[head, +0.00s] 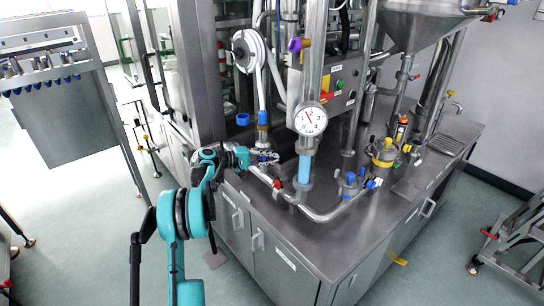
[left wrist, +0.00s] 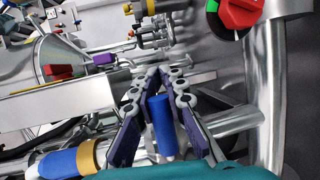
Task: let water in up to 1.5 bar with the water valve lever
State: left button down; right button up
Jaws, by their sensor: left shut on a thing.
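My left gripper (head: 264,157) reaches in from the left to the pipework at the left edge of the steel bench. In the left wrist view the gripper (left wrist: 162,100) is shut on a blue lever (left wrist: 160,125), which stands between its two fingers. In the head view the fingers hide this lever. The round pressure gauge (head: 310,119) faces me, its needle pointing up and slightly left; the numbers are too small to read. A light blue section of tube (head: 305,168) shows below the gauge. My right gripper is not in view.
A blue fitting with a brass collar (head: 262,118) hangs just above my left gripper. A bent steel pipe (head: 320,213) with a red handle (head: 278,184) runs along the bench (head: 330,245). A red knob (left wrist: 240,12) shows in the left wrist view.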

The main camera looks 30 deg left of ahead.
pick_arm(q)
jog(key=shift+f, duration=0.1)
dwell(0.3)
jog(key=c, duration=1.5)
grip_release()
jog(key=shift+s+a, duration=0.1)
jog(key=v, duration=1.1)
jog(key=shift+s+a, duration=0.25)
jog(key=shift+a, duration=0.05)
